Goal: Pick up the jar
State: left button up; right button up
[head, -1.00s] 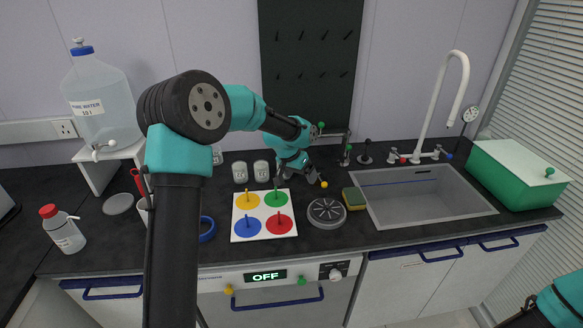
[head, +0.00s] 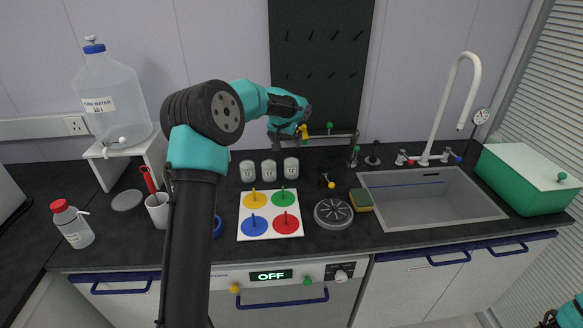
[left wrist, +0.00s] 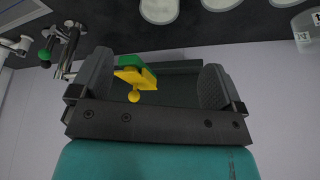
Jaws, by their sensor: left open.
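Three pale grey jars with labels stand upright in a row behind the coloured board: a left one (head: 247,171), a middle one (head: 269,170) and a right one (head: 291,168). I cannot tell which one the task means. My left gripper (head: 290,136) is above and behind the row, near the back wall, apart from the jars. In the left wrist view the left gripper (left wrist: 155,88) is open, with no jar between its fingers. Jar shapes, one of them pale and round (left wrist: 160,10), show along that view's top edge. My right gripper is not in view.
A yellow and green fitting (left wrist: 135,75) appears between the fingers in the left wrist view, close to the tap pipe (head: 340,136). The board (head: 244,230), grey round dish (head: 333,213), sponge (head: 361,200) and sink (head: 430,207) lie in front and right.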

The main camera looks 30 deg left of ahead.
aim_at(291, 161)
pick_arm(q)
jog(key=x, duration=0.9)
jog(key=shift+w+f, duration=0.1)
jog(key=shift+f, duration=0.1)
jog(key=shift+f, duration=0.1)
jog(key=shift+x, duration=2.45)
jog(key=shift+s+d, duration=0.1)
jog(key=shift+s, duration=0.1)
jog(key=shift+c, duration=0.4)
jog(key=c, duration=1)
jog(key=shift+o, duration=0.2)
